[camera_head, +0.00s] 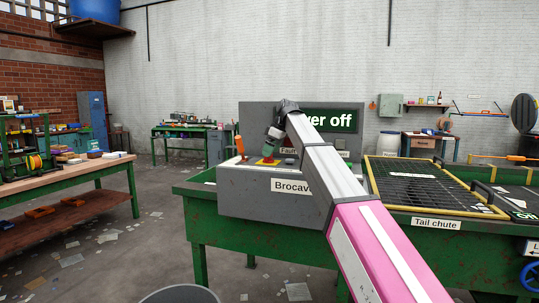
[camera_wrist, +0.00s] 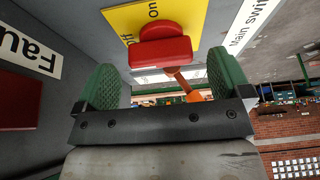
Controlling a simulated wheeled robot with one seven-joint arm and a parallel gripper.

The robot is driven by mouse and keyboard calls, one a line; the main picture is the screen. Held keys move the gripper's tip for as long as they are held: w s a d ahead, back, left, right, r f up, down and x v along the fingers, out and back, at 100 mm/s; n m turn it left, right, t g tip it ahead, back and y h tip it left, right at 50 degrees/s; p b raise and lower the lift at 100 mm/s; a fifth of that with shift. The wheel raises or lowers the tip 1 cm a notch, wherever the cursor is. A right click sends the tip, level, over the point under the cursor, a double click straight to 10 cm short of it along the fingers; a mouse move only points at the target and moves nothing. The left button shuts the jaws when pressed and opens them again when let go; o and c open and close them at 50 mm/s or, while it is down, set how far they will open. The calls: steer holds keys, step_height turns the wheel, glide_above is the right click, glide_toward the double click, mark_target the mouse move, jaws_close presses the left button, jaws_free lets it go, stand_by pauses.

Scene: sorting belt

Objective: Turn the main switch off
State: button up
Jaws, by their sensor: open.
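The main switch is a red knob (camera_wrist: 160,50) on a yellow plate (camera_wrist: 118,22) marked Off and On, with a label (camera_wrist: 247,25) beside it that reads "Main swi…". The knob's bar lies crosswise, nearer the Off mark than the On mark in the picture. My gripper (camera_wrist: 163,80) is open, its green pads on either side of the knob; I cannot tell whether they touch it. In the head view my gripper (camera_head: 270,148) hangs over the panel.
An orange-handled lever (camera_head: 239,143) stands left of the plate. A dark green sign (camera_head: 344,121) behind the panel, partly hidden, reads "…wer off". A label starting "Fau" (camera_wrist: 30,52) is nearby. The tail chute grating (camera_head: 425,180) lies to the right.

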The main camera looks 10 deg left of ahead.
steer(key=v, duration=0.8)
steer(key=shift+r, duration=0.35)
steer(key=shift+d, duration=0.1)
